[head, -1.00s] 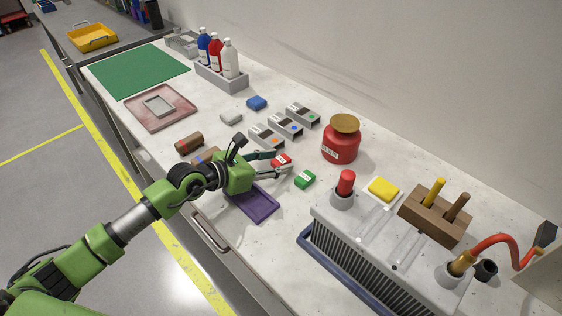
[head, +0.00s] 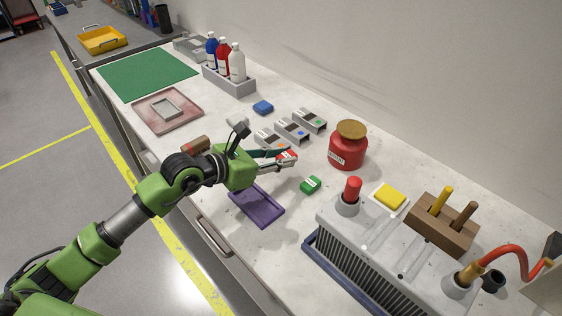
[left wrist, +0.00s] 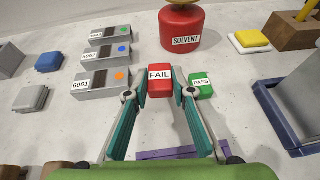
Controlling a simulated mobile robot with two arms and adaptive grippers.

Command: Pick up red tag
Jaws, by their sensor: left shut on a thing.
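The red tag (left wrist: 160,82), labelled FAIL, sits between the fingertips of my left gripper (left wrist: 160,96) in the left wrist view. The fingers touch it on both sides. In the head view the red tag (head: 287,155) shows partly, between the fingers of the left gripper (head: 284,159), which appears raised above the table. The green PASS tag (left wrist: 201,86) lies to its right, apart from the grip; it also shows in the head view (head: 311,185). My right gripper is not in view.
Three grey holders (left wrist: 104,82) with coloured dots stand ahead to the left. A red solvent can (head: 347,150) stands behind the tags. A purple tray (head: 258,207) lies nearer the table's front edge. A grey finned block (head: 375,235) stands to the right.

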